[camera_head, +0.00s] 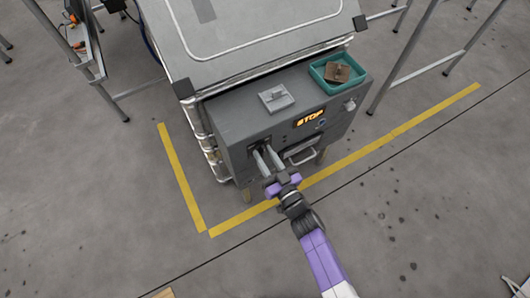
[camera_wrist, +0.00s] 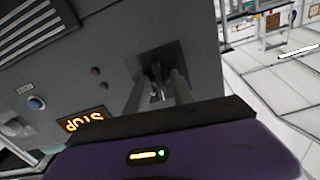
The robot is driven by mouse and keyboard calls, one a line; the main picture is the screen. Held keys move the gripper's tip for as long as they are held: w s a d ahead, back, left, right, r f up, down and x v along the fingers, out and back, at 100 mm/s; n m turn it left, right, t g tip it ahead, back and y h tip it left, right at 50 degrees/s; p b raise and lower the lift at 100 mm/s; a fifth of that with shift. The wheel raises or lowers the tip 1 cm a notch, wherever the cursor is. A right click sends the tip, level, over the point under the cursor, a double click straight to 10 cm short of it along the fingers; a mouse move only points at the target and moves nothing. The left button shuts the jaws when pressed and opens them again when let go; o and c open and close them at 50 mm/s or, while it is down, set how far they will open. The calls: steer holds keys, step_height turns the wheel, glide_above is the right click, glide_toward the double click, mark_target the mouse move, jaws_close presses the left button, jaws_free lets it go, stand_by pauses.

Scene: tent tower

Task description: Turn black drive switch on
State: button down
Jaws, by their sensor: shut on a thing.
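My gripper (camera_head: 264,156) reaches the left part of the grey control box's front face. It also shows in the wrist view (camera_wrist: 158,82), its two long grey fingers closed in on a small dark part. That part, which looks like the black drive switch, sits at a dark square recess (camera_wrist: 135,65) in the panel. The fingers hide most of the switch, so I cannot tell which way it is set. The grey control box (camera_head: 236,128) has an orange lit STOP display (camera_head: 310,117), which appears upside down in the wrist view (camera_wrist: 84,122).
A teal tray (camera_head: 322,77) with a brown item (camera_head: 338,72) stands on the box's top right. A light square plate with a knob (camera_head: 276,97) lies left of it. A handle (camera_head: 301,155) juts out right of my gripper.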

steer(key=m+p, duration=0.1)
steer(key=m, duration=0.3)
steer(key=shift+m, duration=0.3)
steer(key=shift+m+p, duration=0.45)
steer(key=shift+m, duration=1.05)
steer(key=c, duration=1.5)
jaws_free()
steer(key=shift+s, duration=0.1)
steer(key=p+v, duration=0.1)
steer(key=v, duration=0.6)
steer(key=shift+s+d, duration=0.2)
steer(key=shift+s, duration=0.05)
steer(key=shift+f, duration=0.1)
